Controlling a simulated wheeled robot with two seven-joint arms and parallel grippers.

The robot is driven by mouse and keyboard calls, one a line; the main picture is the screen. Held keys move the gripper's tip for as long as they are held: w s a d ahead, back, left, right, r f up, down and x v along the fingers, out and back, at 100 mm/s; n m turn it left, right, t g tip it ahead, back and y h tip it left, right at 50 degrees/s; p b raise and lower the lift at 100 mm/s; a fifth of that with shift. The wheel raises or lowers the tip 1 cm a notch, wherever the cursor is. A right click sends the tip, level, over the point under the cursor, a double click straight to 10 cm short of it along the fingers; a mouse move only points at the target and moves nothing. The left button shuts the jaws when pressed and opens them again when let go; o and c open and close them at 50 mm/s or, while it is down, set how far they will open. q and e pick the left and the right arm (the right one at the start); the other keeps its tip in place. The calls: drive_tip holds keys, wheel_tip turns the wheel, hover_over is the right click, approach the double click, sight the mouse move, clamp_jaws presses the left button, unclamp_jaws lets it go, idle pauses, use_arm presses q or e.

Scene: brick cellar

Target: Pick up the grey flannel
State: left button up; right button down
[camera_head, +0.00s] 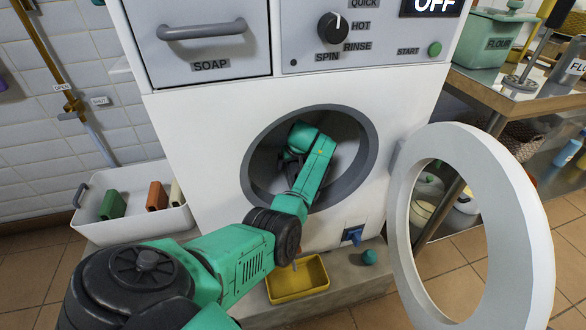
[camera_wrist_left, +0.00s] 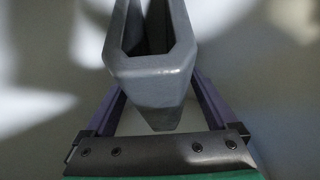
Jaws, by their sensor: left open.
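The grey flannel (camera_wrist_left: 152,82) shows in the left wrist view as a thick grey folded shape with a dark hollow in its top. I take it for the flannel by its colour. My left gripper (camera_wrist_left: 158,110) is open, with one finger on each side of the flannel's lower end. I cannot tell whether either finger touches it. In the head view my left arm reaches through the round door opening (camera_head: 253,172) of the white washing machine (camera_head: 200,130). The gripper's fingers and the flannel are hidden there. My right gripper is not in view.
The round door (camera_head: 530,230) stands open at the right. A white tub (camera_head: 180,219) with several coloured blocks stands at the left. A shelf table (camera_head: 490,95) stands at the right.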

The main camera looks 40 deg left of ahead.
use_arm(q)
drive_tip(key=shift+f, duration=0.15)
clamp_jaws()
idle(0.4)
